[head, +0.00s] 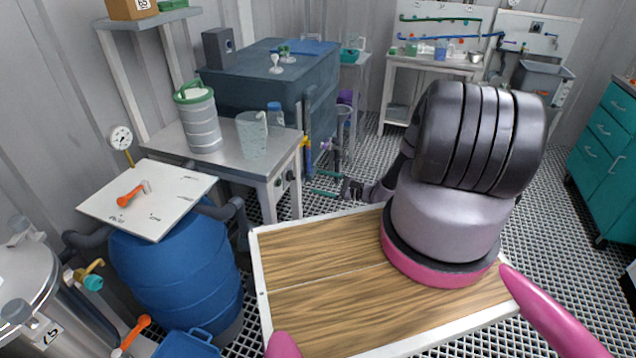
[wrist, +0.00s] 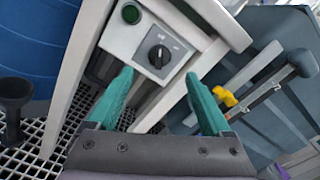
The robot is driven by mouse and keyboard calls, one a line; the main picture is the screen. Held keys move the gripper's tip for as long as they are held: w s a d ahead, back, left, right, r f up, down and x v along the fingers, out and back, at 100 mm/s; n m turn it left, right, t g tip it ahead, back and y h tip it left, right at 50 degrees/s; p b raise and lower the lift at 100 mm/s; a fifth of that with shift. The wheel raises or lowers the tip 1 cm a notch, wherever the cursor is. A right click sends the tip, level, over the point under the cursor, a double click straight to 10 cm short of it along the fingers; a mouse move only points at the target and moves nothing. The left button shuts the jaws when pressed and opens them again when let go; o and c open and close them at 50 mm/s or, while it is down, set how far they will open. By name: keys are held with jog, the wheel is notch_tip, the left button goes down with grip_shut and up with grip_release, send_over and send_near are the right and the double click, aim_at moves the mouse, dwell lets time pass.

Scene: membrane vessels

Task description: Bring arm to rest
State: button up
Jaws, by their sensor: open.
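My gripper (wrist: 165,85) shows in the wrist view with its two teal fingers spread apart and nothing between them. In the head view my gripper (head: 326,183) is beyond the far edge of my wooden deck, right of the metal side table (head: 245,165). My dark arm links hide part of the forearm.
A blue barrel (head: 180,275) with a white lid plate (head: 150,198) stands left. A large dark blue tank (head: 265,80) is behind the side table. A yellow valve handle (wrist: 225,96) is right of the fingers. Teal drawers (head: 605,145) stand right. Grating floor lies open between.

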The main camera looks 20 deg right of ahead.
jog(key=w+a+r+n+g, duration=0.15)
jog(key=r+n+g, duration=0.25)
jog(key=r, duration=0.7)
jog(key=w+r+n+g, duration=0.2)
jog(key=r+n+g, duration=0.1)
jog(key=r, duration=0.7)
jog(key=s+a+r+n+g+h, duration=0.2)
jog(key=s+r, duration=0.1)
jog(key=r, duration=0.8)
jog(key=s+a+r+n+g+h, duration=0.1)
jog(key=s+r+n+h, duration=0.2)
jog(key=r, duration=0.7)
jog(key=s+r+n+t+h, duration=0.25)
jog(key=s+r+h, duration=0.35)
jog(key=s+r, duration=1.5)
jog(key=s+d+r+t+h, duration=0.1)
jog(key=s+t, duration=0.3)
jog(key=s, duration=0.6)
jog(key=shift+d+r+h, duration=0.3)
jog(key=shift+d+r, duration=0.2)
jog(key=shift+r, duration=0.25)
